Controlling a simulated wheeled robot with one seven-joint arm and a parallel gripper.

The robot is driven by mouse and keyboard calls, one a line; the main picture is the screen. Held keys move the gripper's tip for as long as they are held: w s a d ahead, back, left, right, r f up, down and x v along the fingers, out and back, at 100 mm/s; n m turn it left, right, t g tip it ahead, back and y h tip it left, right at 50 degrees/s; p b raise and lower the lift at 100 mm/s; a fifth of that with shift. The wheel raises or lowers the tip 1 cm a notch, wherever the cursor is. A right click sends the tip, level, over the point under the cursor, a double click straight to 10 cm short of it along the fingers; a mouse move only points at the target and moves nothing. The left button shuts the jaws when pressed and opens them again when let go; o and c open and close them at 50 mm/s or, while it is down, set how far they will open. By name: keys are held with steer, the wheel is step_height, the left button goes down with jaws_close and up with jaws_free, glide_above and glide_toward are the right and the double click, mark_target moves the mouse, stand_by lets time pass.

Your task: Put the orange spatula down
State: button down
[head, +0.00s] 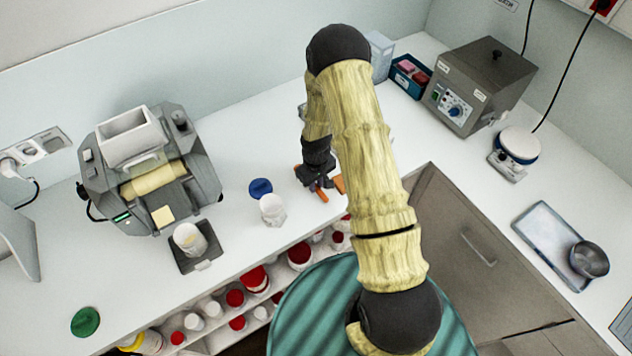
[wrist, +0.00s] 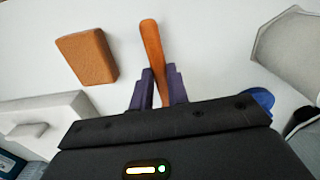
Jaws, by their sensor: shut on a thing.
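The orange spatula (wrist: 152,48) is between the two dark fingers of my gripper (wrist: 157,84) in the wrist view. Its rounded orange end points away from the gripper; the rest is hidden by the gripper body. In the head view, my gripper (head: 317,180) is over the white counter near its front edge, and a short orange part of the spatula (head: 321,194) shows below it. I cannot tell whether the spatula touches the counter.
An orange-brown block (wrist: 87,57) lies beside the spatula. A white cup (head: 272,209) and a blue lid (head: 260,188) stand to the left in the head view. The grey mill (head: 205,172) is farther left. Shelves of red-lidded jars (head: 299,255) are below the edge.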

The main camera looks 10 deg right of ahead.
steer(key=shift+f, duration=0.3)
steer(key=shift+f, duration=0.1)
steer(key=c, duration=1.4)
jaws_free()
steer(key=shift+o, duration=0.2)
steer(key=shift+w+r+b, duration=0.1)
steer(key=shift+r+b, duration=0.3)
steer(key=shift+r, duration=0.05)
step_height(320, 180, up, 16)
steer(key=b, duration=0.6)
steer(key=shift+r, duration=0.2)
steer(key=shift+w+a, duration=0.1)
